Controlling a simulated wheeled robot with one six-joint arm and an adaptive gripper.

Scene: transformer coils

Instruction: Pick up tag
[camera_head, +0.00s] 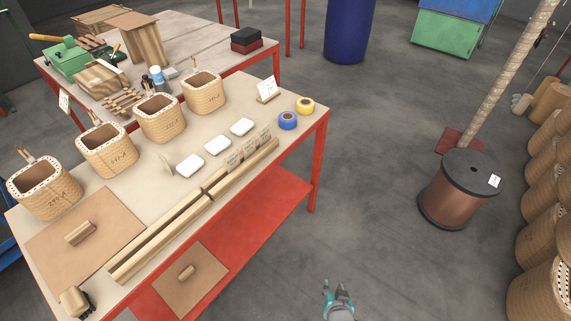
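Several brown tags with dark writing stand upright in a row at the right part of the workbench; the middle one (249,149) is between a left tag (233,162) and a right tag (264,138). They stand just behind long wooden strips (180,228). The writing is too small to read. My gripper (334,288), teal and grey, is at the bottom edge, over the floor to the right of the bench and well apart from the tags. Its fingers look spread, with nothing between them.
Four coils, one of them here (160,119), line the back of the workbench (142,197). White blocks (217,145), blue tape (288,120), yellow tape (305,105) and a white card (267,87) are near the tags. A copper spool (457,197) stands right; floor between is clear.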

